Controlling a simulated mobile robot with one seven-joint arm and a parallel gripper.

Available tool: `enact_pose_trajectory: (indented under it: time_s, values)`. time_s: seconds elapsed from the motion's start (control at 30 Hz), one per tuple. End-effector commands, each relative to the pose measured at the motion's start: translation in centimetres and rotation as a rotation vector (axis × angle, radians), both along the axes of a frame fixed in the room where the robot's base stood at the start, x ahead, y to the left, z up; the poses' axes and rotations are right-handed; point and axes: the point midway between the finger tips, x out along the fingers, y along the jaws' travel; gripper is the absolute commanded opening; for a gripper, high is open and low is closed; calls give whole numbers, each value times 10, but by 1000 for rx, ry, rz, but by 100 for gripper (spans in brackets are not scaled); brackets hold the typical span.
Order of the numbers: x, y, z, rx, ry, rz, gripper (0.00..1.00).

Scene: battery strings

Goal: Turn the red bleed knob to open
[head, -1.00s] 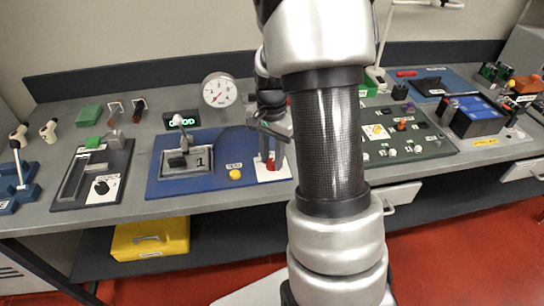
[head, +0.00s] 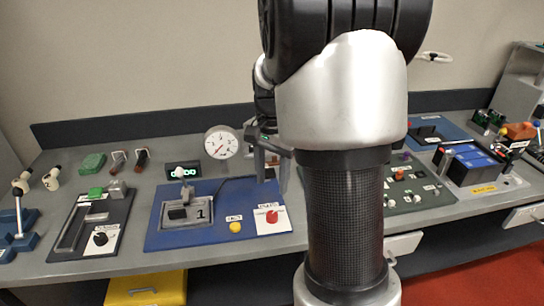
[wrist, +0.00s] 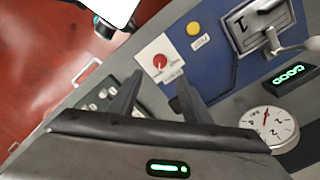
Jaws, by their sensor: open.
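The red bleed knob (head: 271,216) sits on a white labelled plate (head: 285,224) at the right end of the blue panel (head: 215,235). In the wrist view the knob (wrist: 160,62) shows beyond my open fingers, with a short line on its face. My gripper (head: 268,165) is above and behind the knob in the head view, apart from it. In the wrist view its two fingers (wrist: 155,100) are spread and nothing is between them. The plate's small lettering is too small to read.
A yellow button (head: 235,227) is left of the knob. A gauge (head: 221,142), a green display (head: 183,171) and a box with a lever, marked 1 (head: 186,211), stand nearby. A green panel (head: 430,190) with several knobs lies to the right, partly behind my arm.

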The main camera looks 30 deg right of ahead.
Motion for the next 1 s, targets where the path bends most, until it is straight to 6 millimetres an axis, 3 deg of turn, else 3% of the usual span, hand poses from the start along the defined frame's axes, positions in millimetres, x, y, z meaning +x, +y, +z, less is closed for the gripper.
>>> enact_pose_trajectory:
  time_s: [0.1,0.3,1.0]
  values:
    - [1,0,28,-1,-4,0,44]
    - [0,0,53,-1,0,0,44]
    - [-3,3,67,0,-10,18,44]
